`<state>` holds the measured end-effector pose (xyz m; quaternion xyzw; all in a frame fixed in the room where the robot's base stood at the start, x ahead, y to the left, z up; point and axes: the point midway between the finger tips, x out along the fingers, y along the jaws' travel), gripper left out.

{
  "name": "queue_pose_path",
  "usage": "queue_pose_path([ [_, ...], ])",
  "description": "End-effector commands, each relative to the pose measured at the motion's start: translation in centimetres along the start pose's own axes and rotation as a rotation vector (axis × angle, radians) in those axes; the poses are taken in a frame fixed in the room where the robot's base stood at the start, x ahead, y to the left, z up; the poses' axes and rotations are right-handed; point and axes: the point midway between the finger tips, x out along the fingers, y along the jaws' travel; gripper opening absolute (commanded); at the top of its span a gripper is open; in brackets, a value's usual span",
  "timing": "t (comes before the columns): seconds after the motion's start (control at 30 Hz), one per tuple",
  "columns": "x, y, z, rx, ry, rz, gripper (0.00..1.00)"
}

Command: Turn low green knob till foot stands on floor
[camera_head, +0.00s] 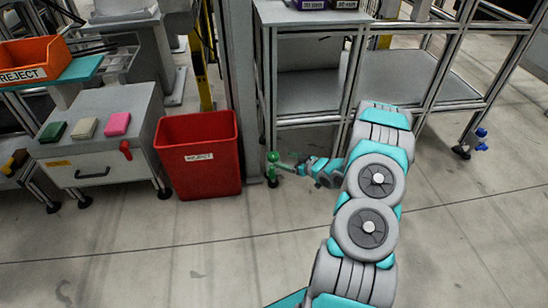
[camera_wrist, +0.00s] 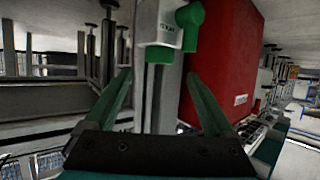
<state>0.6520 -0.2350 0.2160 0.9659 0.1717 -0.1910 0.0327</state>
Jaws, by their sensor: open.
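The low green knob (camera_head: 272,157) is on the leg of the grey metal frame, close above the floor. In the wrist view, green knob parts (camera_wrist: 190,22) show at the top centre, beside a pale labelled piece. My gripper (camera_head: 288,167) reaches in from the right at knob height, its tips close to the knob. In the wrist view, my gripper (camera_wrist: 158,77) is open and empty, a finger on each side of the view. The dark foot (camera_head: 273,182) is below the knob; I cannot tell whether it touches the floor.
A grey cabinet (camera_head: 95,150) stands farther left. A blue knob (camera_head: 481,134) is on another leg at right. The foreground floor is clear.

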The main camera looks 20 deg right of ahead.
Motion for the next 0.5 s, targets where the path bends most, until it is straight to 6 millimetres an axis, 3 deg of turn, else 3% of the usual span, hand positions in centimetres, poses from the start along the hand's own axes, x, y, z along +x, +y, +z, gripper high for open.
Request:
queue_pose_path([
  [0.3, 4.9, -0.1, 0.1, -0.002, -0.001, 0.000, 0.88],
  [0.5, 6.5, -0.1, 0.1, -0.001, -0.002, 0.000, 0.88],
])
